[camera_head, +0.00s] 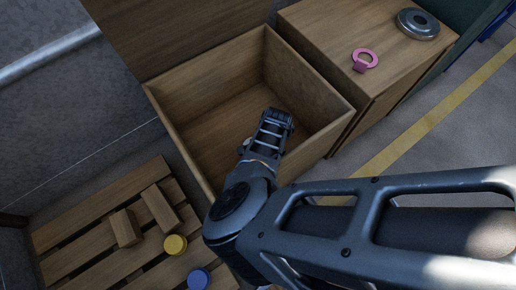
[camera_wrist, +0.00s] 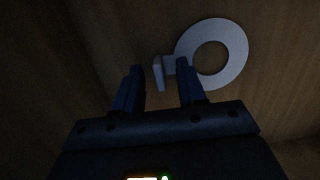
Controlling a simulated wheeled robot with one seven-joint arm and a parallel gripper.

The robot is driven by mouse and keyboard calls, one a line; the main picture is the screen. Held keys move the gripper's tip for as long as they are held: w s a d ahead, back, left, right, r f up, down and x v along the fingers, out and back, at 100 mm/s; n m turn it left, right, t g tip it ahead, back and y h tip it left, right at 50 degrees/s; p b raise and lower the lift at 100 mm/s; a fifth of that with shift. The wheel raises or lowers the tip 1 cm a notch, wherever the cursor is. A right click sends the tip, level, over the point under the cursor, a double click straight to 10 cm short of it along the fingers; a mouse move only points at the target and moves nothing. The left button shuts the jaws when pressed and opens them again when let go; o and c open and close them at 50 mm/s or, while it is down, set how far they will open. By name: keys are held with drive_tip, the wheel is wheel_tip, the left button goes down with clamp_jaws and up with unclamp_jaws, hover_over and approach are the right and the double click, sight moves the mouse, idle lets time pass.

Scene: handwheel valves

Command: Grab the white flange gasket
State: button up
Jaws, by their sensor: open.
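The white flange gasket (camera_wrist: 236,48) shows in the wrist view as a pale flat ring with a short tab (camera_wrist: 158,73) on its left side. It lies on a wooden surface. My gripper (camera_wrist: 160,82) is open, its two dark fingers pointing toward the tab. The tab's end appears between the fingertips, and the ring lies beyond and to the right of the right finger. I cannot tell whether a finger touches the gasket.
A wooden cabinet (camera_head: 340,45) beside the box carries a pink ring with a tab (camera_head: 364,61) and a metal disc (camera_head: 417,23). A pallet (camera_head: 85,232) at lower left holds two wood blocks (camera_head: 159,208), a yellow cap (camera_head: 175,244) and a blue cap (camera_head: 198,279). The box walls surround my gripper.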

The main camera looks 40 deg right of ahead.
drive_tip(key=shift+r, duration=0.1)
drive_tip(key=shift+c, duration=0.4)
clamp_jaws()
